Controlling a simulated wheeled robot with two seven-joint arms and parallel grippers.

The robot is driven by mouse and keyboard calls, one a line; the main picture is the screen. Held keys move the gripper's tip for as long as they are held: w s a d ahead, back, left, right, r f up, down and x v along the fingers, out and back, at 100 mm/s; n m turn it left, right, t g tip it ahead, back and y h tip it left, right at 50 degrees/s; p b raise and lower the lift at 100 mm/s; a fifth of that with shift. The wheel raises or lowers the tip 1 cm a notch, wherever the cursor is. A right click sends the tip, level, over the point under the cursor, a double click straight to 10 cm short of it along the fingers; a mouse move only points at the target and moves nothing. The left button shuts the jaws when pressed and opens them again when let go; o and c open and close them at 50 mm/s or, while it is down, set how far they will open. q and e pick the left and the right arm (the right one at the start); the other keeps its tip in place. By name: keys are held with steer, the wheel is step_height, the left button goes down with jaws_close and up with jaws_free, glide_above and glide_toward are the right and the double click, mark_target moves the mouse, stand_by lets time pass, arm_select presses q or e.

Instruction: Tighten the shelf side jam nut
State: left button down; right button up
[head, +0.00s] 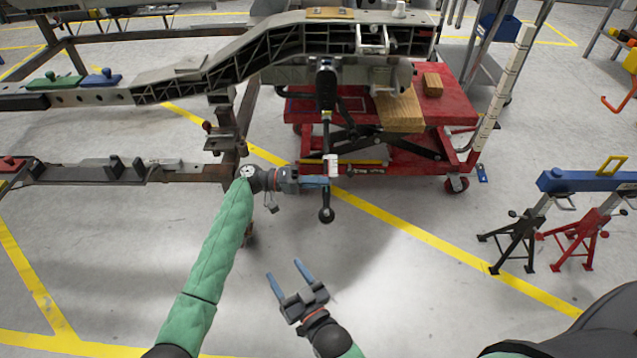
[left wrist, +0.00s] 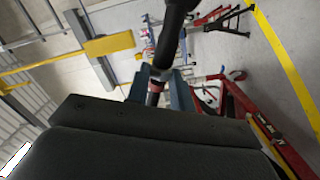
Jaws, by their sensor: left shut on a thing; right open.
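A dark upright rod (head: 326,130) hangs below the grey chassis frame (head: 235,62) and ends in a round black eye (head: 326,214). A pale collar with a red band (head: 332,166) sits low on it; I cannot tell whether this is the jam nut. My left gripper (head: 322,181) is shut on the rod near this collar, reaching in from the left. In the left wrist view, the rod (left wrist: 170,45) stands between the blue-grey fingers (left wrist: 160,92), with the red and white band beside them. My right gripper (head: 285,268) is open and empty, above the floor, lower and apart from the rod.
A red lift cart (head: 455,108) with wooden blocks (head: 400,110) stands behind the rod. A rusty beam fixture (head: 100,175) with clamps is at left. Axle stands (head: 515,240) and a blue beam (head: 585,181) are at right. The floor around my right gripper is clear.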

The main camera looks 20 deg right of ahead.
arm_select(q)
steer(key=c, duration=1.2)
jaws_free()
steer(key=shift+a, duration=0.1)
steer(key=v, duration=0.7)
steer(key=shift+w+a, duration=0.15)
steer(key=shift+a, duration=0.15)
arm_select(e)
steer(key=shift+w+r, duration=0.25)
steer(key=shift+r, duration=0.25)
steer(key=shift+s, duration=0.1)
